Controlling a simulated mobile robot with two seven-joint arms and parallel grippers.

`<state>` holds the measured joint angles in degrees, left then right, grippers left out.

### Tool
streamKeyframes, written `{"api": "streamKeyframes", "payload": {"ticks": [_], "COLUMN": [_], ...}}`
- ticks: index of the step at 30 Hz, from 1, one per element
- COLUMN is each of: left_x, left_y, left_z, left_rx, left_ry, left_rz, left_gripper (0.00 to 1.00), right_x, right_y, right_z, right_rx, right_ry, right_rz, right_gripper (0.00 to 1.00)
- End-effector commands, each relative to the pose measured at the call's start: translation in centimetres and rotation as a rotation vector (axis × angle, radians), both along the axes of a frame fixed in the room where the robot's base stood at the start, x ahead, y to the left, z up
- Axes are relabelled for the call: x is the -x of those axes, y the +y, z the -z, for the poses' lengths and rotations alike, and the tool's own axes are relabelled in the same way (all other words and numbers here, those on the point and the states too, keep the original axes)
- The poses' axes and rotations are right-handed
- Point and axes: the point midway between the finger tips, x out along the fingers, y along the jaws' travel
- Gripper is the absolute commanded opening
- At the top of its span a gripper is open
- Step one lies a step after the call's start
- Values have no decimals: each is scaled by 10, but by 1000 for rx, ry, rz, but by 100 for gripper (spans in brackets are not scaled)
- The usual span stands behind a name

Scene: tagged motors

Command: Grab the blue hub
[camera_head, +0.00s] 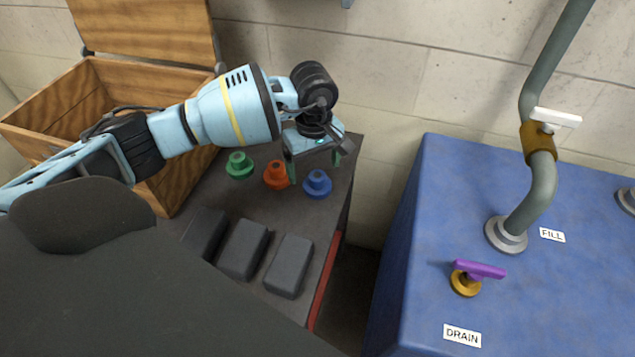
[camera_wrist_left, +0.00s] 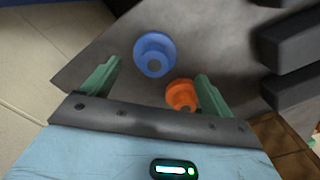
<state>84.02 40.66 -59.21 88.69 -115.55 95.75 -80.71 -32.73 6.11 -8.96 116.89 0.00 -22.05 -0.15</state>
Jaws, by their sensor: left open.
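The blue hub (camera_head: 317,184) stands on the dark table at the right end of a row of hubs. The orange hub (camera_head: 276,175) is just left of it, and the green hub (camera_head: 239,165) is farther left. My left gripper (camera_head: 316,172) is open and empty above the row, near the blue and orange hubs. In the left wrist view the blue hub (camera_wrist_left: 154,54) lies ahead of the gap between the fingers (camera_wrist_left: 157,88). The orange hub (camera_wrist_left: 182,96) is close beside the right-hand finger. My right gripper is not in view.
Several dark grey blocks (camera_head: 244,249) lie on the near part of the table (camera_head: 305,225). An open wooden crate (camera_head: 180,176) stands at the left. A blue tank (camera_head: 420,240) with pipe and valves stands right, across a gap. A wall is behind.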

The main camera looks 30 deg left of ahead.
Motion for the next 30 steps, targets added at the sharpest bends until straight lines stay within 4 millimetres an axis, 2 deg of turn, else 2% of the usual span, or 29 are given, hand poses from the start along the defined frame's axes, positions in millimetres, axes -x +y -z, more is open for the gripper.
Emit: {"api": "streamKeyframes", "payload": {"ticks": [5,15,24,30], "left_x": [-1,-6,-6,-6], "left_y": [-2,-4,-4,-4], "left_z": [6,48,52,52], "left_rx": [1,2,1,1], "left_ry": [0,1,-1,0], "left_rz": [1,-1,0,-1], "left_gripper": [86,86,86,60], "right_x": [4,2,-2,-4], "right_y": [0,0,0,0], "right_z": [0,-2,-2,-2], "right_rx": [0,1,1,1], "right_ry": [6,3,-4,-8], "right_rz": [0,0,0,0], "right_gripper": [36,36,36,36]}}
